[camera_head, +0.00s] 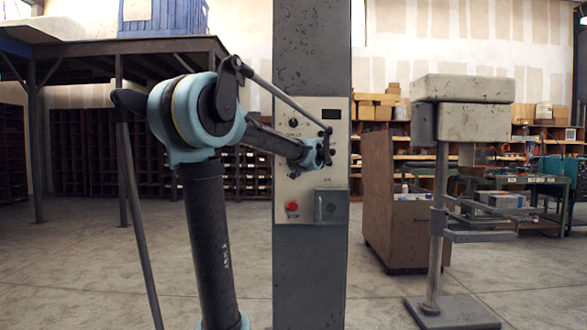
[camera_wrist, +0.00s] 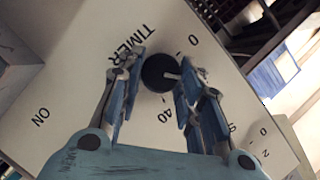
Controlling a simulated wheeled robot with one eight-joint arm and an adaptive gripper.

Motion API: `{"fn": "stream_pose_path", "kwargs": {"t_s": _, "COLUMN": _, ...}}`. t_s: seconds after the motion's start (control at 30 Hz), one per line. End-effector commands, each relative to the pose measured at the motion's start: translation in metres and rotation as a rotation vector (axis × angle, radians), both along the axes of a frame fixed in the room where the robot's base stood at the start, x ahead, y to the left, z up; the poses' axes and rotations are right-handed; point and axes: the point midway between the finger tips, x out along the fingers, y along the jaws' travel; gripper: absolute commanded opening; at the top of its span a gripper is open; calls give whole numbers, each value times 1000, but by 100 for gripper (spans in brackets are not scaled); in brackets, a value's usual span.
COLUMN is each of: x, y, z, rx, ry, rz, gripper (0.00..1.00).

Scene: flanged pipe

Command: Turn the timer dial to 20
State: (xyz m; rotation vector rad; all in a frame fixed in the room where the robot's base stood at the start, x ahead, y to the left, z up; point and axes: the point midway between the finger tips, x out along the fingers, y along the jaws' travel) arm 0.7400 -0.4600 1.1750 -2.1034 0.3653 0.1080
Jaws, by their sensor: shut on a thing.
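The timer dial (camera_wrist: 158,73) is a round black knob with a pale pointer line, on a cream panel lettered TIMER. In the wrist view its pointer aims right, between the printed 0 (camera_wrist: 193,40) and the printed 40 (camera_wrist: 166,109), toward a finger that covers part of the scale. I see no 20 mark. My gripper (camera_wrist: 162,82) is shut on the dial, one blue finger on each side of it. In the head view my gripper (camera_head: 318,154) is at the panel (camera_head: 310,112) and hides the dial.
The panel is fixed to a grey column (camera_head: 311,270). It also bears a black knob (camera_head: 293,122), a dark display (camera_head: 332,114), a red button (camera_head: 292,206) and a grey box (camera_head: 332,206). A grey post stand (camera_head: 437,215) and brown cabinet (camera_head: 392,205) stand right of the column.

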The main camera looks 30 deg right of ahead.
Motion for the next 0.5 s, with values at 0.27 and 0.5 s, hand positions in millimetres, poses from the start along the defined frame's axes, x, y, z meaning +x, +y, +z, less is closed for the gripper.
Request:
{"fn": "stream_pose_path", "kwargs": {"t_s": 0.27, "x": -1, "y": -1, "z": -2, "rx": 67, "ry": -39, "rz": -1, "gripper": 9}}
{"fn": "stream_pose_path", "kwargs": {"t_s": 0.5, "x": -1, "y": -1, "z": -2, "rx": 78, "ry": -46, "rz": -1, "gripper": 9}}
